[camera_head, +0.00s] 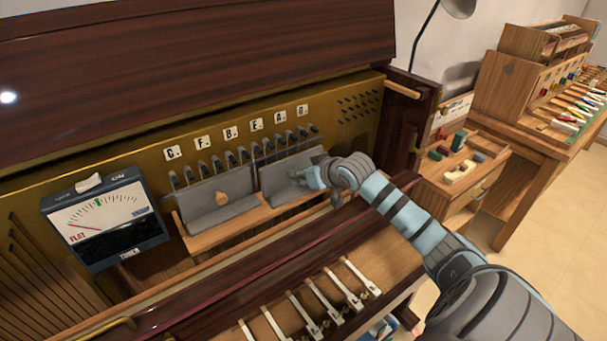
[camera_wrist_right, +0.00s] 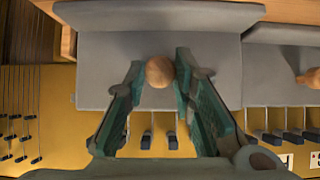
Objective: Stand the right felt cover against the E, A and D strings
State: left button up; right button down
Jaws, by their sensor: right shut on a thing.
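The right felt cover (camera_head: 276,181) is a grey L-shaped piece on the wooden ledge under the E, A and D labels. Its back panel stands upright in front of the strings, leaning slightly; I cannot tell whether it touches them. My right gripper (camera_head: 307,177) is shut on its round wooden knob, which shows between the green fingers in the right wrist view (camera_wrist_right: 159,71). The cover's grey panel (camera_wrist_right: 160,45) spreads behind the fingers there, with a few dark pins below its edge. My left gripper is not in view.
The left felt cover (camera_head: 203,203) stands beside it with a bare knob. A tuner meter (camera_head: 105,218) hangs at left. The wooden ledge (camera_head: 238,231) runs below both covers, and a dark rail (camera_head: 260,262) lies in front. A side cabinet (camera_head: 462,177) holds small blocks.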

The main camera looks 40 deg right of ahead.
aim_at(296, 168)
jog(key=shift+w+d+b, duration=0.15)
jog(key=shift+w+b, duration=0.05)
jog(key=shift+w, duration=0.65)
jog(key=shift+w+d+b, duration=0.1)
jog(key=shift+w+b, duration=0.05)
jog(key=shift+w, duration=0.7)
jog(key=c, duration=1.3)
grip_release()
jog(key=s+p, duration=0.2)
jog(key=p, duration=0.1)
jog(key=s+r+p, duration=0.1)
jog(key=s+p, duration=0.2)
jog(key=s+a+r+p, duration=0.1)
jog(key=s+p, duration=0.2)
